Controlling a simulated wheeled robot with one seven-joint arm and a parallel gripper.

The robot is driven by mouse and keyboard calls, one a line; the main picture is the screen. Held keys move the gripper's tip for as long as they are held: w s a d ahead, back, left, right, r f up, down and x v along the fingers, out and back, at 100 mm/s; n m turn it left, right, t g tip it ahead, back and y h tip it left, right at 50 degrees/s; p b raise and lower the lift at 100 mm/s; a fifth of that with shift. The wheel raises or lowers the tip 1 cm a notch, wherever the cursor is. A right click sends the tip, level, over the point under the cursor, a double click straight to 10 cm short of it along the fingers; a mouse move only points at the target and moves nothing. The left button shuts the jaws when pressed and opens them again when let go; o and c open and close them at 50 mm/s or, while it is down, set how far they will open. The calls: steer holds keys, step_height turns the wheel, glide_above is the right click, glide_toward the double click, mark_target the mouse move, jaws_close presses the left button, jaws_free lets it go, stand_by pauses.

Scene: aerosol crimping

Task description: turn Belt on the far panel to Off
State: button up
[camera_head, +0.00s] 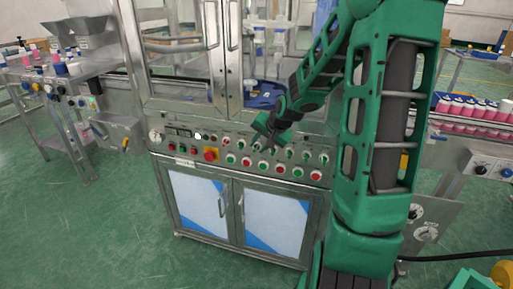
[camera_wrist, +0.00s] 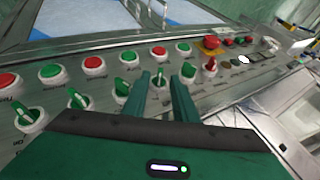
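The control panel (camera_head: 222,141) is the front strip of the metal machine, with rows of red and green push buttons and green selector knobs. My gripper (camera_head: 264,138) is in front of its middle, pointing at it. In the wrist view my gripper (camera_wrist: 161,84) has two green fingers standing apart, with a green selector knob (camera_wrist: 160,77) seen in the gap between their tips. Contact with that knob cannot be told. More green knobs (camera_wrist: 122,87) stand in the same row. The labels are too small or hidden to read, so I cannot tell which knob is Belt.
A red mushroom button (camera_wrist: 212,44) and a red-handled switch (camera_wrist: 210,63) sit beside the knob row. Push buttons such as a green one (camera_wrist: 184,48) run parallel to the knobs. Cabinet doors (camera_head: 197,203) are below the panel. Open green floor lies in front.

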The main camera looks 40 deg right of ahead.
steer(key=shift+w+f, duration=0.4)
steer(key=shift+f, duration=0.15)
jaws_close()
